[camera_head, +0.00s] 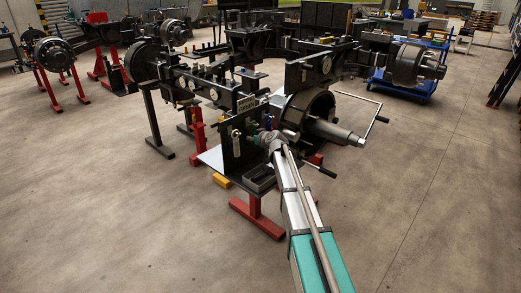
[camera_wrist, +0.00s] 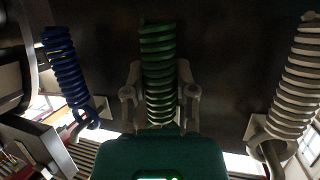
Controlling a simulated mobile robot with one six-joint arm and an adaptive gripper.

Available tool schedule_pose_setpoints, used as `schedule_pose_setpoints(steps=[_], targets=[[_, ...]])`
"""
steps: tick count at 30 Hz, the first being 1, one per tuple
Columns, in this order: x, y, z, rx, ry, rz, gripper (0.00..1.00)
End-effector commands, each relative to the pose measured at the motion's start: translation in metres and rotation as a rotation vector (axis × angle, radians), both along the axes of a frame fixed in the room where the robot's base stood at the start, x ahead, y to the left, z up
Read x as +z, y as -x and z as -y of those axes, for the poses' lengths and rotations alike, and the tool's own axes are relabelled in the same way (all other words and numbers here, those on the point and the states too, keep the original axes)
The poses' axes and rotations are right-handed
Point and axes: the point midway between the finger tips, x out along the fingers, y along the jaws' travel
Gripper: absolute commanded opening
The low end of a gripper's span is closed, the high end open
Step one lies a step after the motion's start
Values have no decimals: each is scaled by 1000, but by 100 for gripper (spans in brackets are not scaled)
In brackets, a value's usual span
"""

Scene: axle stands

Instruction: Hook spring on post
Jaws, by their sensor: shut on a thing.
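A green coil spring (camera_wrist: 158,45) stands upright in the middle of the wrist view, in front of a dark panel. My gripper (camera_wrist: 158,88) has one grey finger on each side of this spring and is shut on it. The spring's lower end is hidden behind the teal gripper body. In the head view my gripper (camera_head: 268,140) is at the dark upright panel, too small to show its grip clearly. I cannot make out which post the task means.
A blue spring (camera_wrist: 66,70) hangs at the left and a pale grey spring (camera_wrist: 297,85) at the right, both close to my gripper. A dark open tray (camera_head: 259,178) lies below the panel. A cranked handle (camera_head: 372,120) sticks out at the right. The floor in front is clear.

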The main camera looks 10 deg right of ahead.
Motion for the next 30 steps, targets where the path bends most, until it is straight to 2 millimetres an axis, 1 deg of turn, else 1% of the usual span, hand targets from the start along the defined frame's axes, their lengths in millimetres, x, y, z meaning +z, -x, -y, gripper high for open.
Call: schedule_pose_setpoints(steps=[23,24,26,27,30], targets=[[-2,0,0,0,0,0,0],[-2,0,0,0,0,0,41],[-2,0,0,0,0,0,52],[-2,0,0,0,0,0,60],[-2,0,0,0,0,0,76]])
